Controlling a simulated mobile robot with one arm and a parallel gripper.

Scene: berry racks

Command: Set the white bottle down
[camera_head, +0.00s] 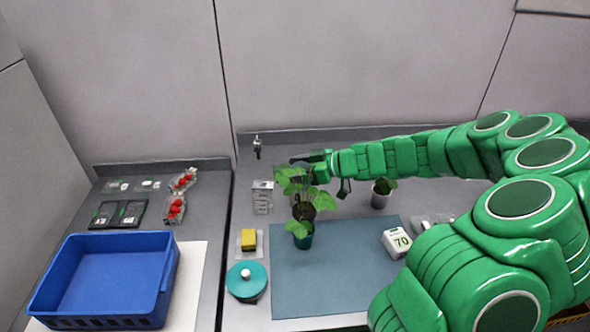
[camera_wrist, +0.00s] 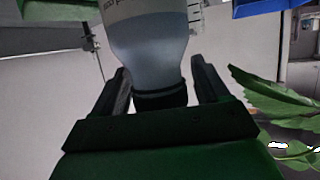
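My gripper (camera_head: 300,160) reaches in from the right, above the back of the counter and behind a leafy plant. In the wrist view, my gripper (camera_wrist: 160,78) has one finger on each side of the pale bottle (camera_wrist: 148,45) at its dark-capped neck end, and looks shut on it. Printing shows on the bottle's body at the top edge of that view. In the head view I cannot make the bottle out; leaves cover the space below my fingers. I cannot tell whether its base touches the counter.
A clear marked container (camera_head: 262,197) stands left of my gripper. A small pot (camera_head: 381,193), a "70" block (camera_head: 397,242), a teal round item (camera_head: 247,280) and a blue crate (camera_head: 105,322) are around.

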